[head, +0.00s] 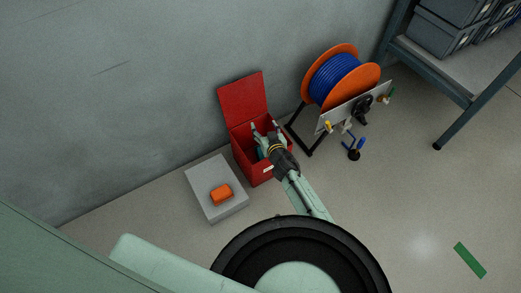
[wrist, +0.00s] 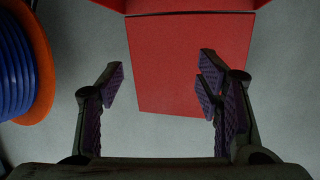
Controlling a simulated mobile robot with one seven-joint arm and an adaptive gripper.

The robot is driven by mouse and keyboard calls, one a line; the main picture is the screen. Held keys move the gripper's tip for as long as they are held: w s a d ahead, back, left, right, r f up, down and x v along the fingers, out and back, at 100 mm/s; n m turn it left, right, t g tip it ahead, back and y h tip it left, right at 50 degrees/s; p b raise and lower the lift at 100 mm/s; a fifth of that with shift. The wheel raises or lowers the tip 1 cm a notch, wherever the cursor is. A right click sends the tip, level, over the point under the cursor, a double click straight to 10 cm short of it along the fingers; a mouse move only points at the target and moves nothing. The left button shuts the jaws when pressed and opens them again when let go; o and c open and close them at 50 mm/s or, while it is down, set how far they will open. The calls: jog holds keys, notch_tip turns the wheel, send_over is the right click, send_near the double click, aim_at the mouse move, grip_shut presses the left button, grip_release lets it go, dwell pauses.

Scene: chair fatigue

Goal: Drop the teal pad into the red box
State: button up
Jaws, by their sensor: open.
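The red box (head: 248,160) stands on the floor against the wall, its lid (head: 243,97) raised and leaning back. My gripper (head: 265,128) is over the box opening with its fingers apart. A small teal patch (head: 262,153) shows inside the box beside my gripper; it looks like the teal pad, mostly hidden by the gripper and box wall. In the wrist view my gripper (wrist: 158,88) is open with nothing between its fingers, and the red lid (wrist: 185,65) fills the space behind them. No pad shows in the wrist view.
A grey block (head: 203,175) with an orange object (head: 221,195) on top stands left of the box. A blue cable reel (head: 340,80) on a stand is close on the right. A shelf (head: 455,70) is farther right. A green strip (head: 469,260) lies on open floor.

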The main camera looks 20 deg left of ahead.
dwell(0.3)
jog(key=v, duration=1.2)
dwell(0.3)
